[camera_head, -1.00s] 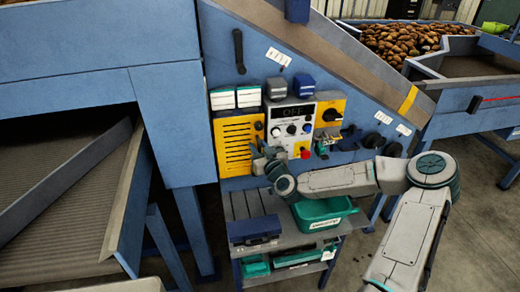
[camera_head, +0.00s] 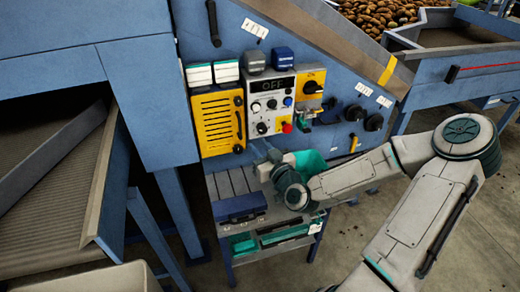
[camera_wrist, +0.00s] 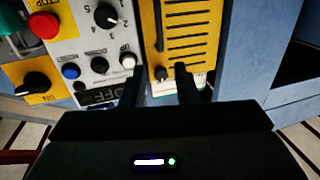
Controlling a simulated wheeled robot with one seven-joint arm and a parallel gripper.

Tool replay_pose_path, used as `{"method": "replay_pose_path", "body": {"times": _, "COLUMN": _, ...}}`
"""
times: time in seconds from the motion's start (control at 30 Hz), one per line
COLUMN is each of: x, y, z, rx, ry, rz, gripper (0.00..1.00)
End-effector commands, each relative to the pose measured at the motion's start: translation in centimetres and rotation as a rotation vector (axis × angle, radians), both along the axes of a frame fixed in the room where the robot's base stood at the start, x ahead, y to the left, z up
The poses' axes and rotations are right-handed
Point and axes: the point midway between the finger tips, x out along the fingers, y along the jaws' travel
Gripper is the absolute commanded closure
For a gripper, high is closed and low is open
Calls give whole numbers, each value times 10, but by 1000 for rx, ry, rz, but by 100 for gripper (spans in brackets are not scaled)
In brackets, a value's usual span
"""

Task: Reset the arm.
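My arm reaches in from the right in the head view, and my gripper (camera_head: 262,153) is in front of the lower part of the blue machine's control panel (camera_head: 272,103). In the wrist view, my gripper's two dark fingers (camera_wrist: 160,82) stand apart with nothing seen between them. The yellow slotted cover (camera_wrist: 195,30) and the panel's knobs lie beyond the fingertips. The panel's display (camera_head: 272,86) reads OFF. My gripper looks clear of the panel, though the exact distance is hard to tell.
A shelf cart (camera_head: 228,183) stands below the panel, with a teal bin (camera_head: 309,160) partly hidden behind my arm. A red button (camera_head: 287,128), a yellow switch plate (camera_head: 311,80) and black knobs (camera_head: 374,122) project nearby. A ribbed conveyor (camera_head: 50,190) is at left. Open floor shows at right.

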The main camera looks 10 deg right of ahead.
Motion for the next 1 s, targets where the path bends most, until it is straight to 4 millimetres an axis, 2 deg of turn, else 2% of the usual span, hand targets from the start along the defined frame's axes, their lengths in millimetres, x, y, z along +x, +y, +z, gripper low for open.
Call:
{"method": "replay_pose_path", "body": {"times": 0.53, "x": -1, "y": 4, "z": -4, "rx": -13, "ry": 17, "rz": 14, "gripper": 72}}
{"method": "replay_pose_path", "body": {"times": 0.67, "x": -7, "y": 22, "z": -27, "rx": -89, "ry": 124, "rz": 90, "gripper": 72}}
{"method": "replay_pose_path", "body": {"times": 0.8, "x": -21, "y": 38, "z": -63, "rx": -216, "ry": 316, "rz": 184, "gripper": 72}}
{"method": "replay_pose_path", "body": {"times": 0.9, "x": -34, "y": 38, "z": -82, "rx": -301, "ry": 454, "rz": 216, "gripper": 72}}
{"method": "replay_pose_path", "body": {"times": 1.0, "x": -47, "y": 33, "z": -93, "rx": -380, "ry": 583, "rz": 222, "gripper": 72}}
